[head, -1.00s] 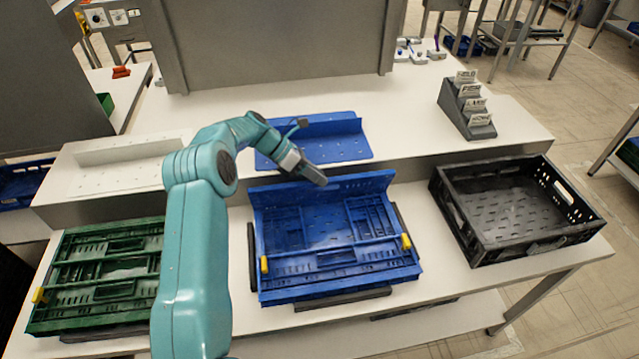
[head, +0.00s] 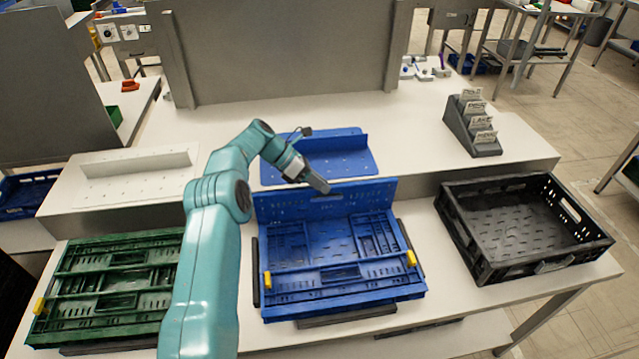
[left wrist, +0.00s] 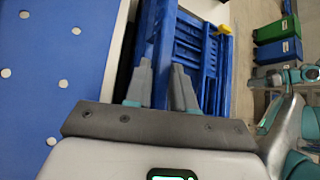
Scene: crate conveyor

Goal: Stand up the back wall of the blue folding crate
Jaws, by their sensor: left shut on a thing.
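The blue folding crate (head: 340,297) lies mostly folded on the front worktop, with a yellow latch at each front side. Its back wall (head: 380,199) stands raised along the far edge, close to upright. In the left wrist view the two grey fingers (left wrist: 162,85) sit on either side of the blue wall (left wrist: 163,50). The other walls lie folded flat inside the crate. My right gripper is not in view.
A folded green crate (head: 110,290) lies at left and an open black crate (head: 520,262) stands at right. Behind, on the raised shelf, are a blue angled plate (head: 330,160), a white one (head: 130,178) and a grey card holder (head: 470,128).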

